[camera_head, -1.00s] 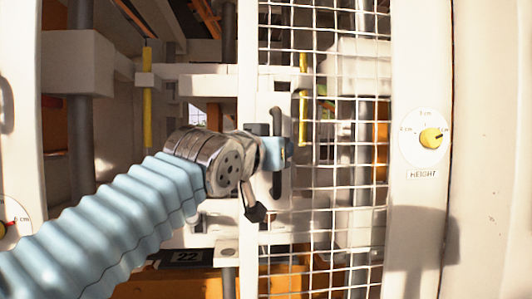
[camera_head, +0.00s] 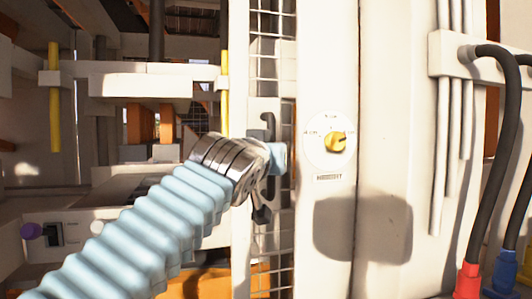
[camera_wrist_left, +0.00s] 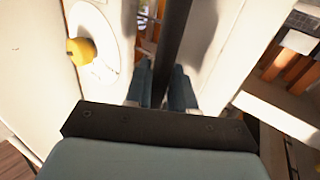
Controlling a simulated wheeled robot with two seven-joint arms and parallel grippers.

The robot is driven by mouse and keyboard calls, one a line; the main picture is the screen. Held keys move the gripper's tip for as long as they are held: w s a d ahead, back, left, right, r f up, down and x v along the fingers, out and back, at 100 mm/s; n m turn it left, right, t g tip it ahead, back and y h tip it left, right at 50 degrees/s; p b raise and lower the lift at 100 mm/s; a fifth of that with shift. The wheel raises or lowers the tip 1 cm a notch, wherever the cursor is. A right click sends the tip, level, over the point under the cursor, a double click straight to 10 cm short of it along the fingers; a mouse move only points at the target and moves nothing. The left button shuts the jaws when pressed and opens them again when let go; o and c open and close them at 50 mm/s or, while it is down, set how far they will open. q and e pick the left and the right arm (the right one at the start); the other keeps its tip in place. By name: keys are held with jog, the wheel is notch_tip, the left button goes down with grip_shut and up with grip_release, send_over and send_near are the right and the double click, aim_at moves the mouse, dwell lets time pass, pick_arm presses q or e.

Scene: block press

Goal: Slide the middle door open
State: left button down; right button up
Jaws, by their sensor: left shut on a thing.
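The middle door (camera_head: 240,215) is a white-framed panel with wire mesh. It is slid well to the right, and only a narrow strip of mesh shows beside the white post. Its handle (camera_head: 268,122) is a black upright bar on the white edge of the door. My left gripper (camera_head: 277,160) is shut around the handle. The left wrist view shows the black bar (camera_wrist_left: 173,35) between the two blue-grey fingers. My right gripper is not in view.
The opening to the left shows the press interior with a white crossbeam (camera_head: 140,86), yellow rods (camera_head: 54,100) and a purple knob (camera_head: 31,231). On the right post is a dial with a yellow knob (camera_head: 335,142). Thick black cables (camera_head: 519,110) hang at the far right.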

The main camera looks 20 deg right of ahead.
pick_arm(q)
jog(key=c, duration=1.1)
grip_release()
jog(key=b+v, duration=0.6)
jog(key=v, duration=0.7)
jog(key=shift+s+a, duration=0.2)
jog(key=shift+s, duration=0.15)
